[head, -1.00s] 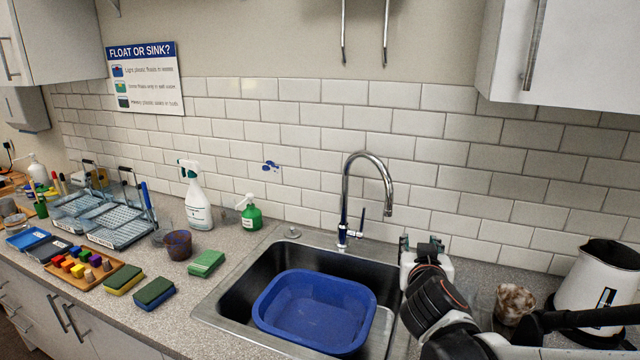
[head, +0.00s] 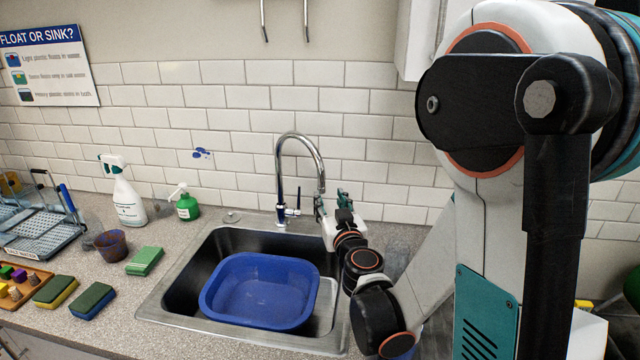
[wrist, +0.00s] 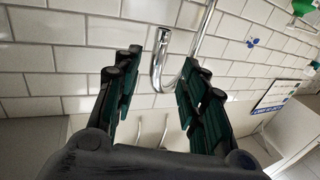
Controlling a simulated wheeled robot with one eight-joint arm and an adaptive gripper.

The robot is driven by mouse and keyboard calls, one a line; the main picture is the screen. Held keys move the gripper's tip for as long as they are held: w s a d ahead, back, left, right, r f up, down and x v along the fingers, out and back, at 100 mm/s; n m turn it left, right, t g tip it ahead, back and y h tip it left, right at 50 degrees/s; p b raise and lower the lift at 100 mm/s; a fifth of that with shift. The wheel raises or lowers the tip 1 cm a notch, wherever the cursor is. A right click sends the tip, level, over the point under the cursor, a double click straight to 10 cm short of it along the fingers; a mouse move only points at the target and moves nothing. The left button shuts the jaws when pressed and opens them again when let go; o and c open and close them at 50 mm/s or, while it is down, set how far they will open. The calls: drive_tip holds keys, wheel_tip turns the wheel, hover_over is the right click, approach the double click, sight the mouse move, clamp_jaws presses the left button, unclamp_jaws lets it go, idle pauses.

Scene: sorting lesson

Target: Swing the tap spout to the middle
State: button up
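The chrome tap (head: 281,165) stands behind the sink, with a tall arched spout (head: 316,160) whose end hangs to the right of its base. A small lever is on the tap's right side. My gripper (head: 331,203) is beside the spout's hanging end. In the wrist view, which is turned over, the spout's bend (wrist: 157,78) shows between the two dark green fingers of my gripper (wrist: 163,66). The fingers are open, with gaps on both sides of the tube. I cannot tell how deep the spout sits between them.
The steel sink (head: 172,310) holds a blue basin (head: 262,318). A spray bottle (head: 127,200), a green pump bottle (head: 187,206) and a green sponge (head: 145,260) stand to its left. The tiled wall is close behind the tap.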

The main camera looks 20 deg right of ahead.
sight(322, 184)
drive_tip(key=b+x, duration=0.1)
drive_tip(key=x, duration=1)
clamp_jaws()
